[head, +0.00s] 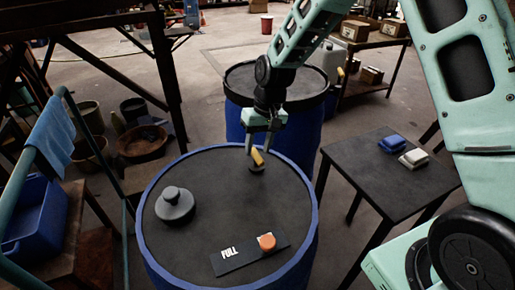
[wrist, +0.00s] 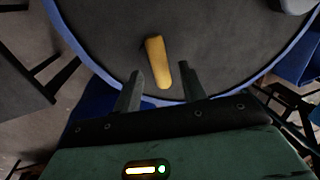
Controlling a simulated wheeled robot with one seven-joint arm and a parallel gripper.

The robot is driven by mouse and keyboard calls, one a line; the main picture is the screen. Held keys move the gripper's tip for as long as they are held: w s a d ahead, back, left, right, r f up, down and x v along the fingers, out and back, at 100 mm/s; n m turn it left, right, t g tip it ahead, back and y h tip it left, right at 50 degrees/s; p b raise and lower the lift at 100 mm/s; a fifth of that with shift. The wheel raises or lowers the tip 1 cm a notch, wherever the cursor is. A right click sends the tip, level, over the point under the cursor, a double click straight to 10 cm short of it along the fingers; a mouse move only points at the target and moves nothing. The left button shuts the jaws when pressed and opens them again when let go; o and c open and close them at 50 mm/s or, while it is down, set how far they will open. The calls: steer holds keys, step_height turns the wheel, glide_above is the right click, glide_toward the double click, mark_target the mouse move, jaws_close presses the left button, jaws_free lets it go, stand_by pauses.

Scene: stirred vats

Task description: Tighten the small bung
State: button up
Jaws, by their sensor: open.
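The small bung (head: 257,160), as I take it, has a yellow bar handle on a dark round base. It sits near the far edge of the blue drum's dark lid (head: 205,235). In the wrist view its yellow handle (wrist: 156,58) points away from me, between and beyond the fingertips. My gripper (head: 260,148) is open just above it, fingers pointing down. In the wrist view my gripper (wrist: 161,76) has one finger on each side of the handle, with gaps showing. Whether either finger touches it, I cannot tell.
A larger grey knobbed plug (head: 174,205) stands at the lid's left. A black "FULL" plate (head: 235,258) with an orange cap (head: 267,242) lies at the front. A second blue drum (head: 235,120) is behind. A dark table (head: 375,175) at right holds blue and cream blocks.

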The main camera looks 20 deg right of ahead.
steer(key=shift+a+f, duration=0.2)
steer(key=shift+f, duration=0.5)
jaws_close()
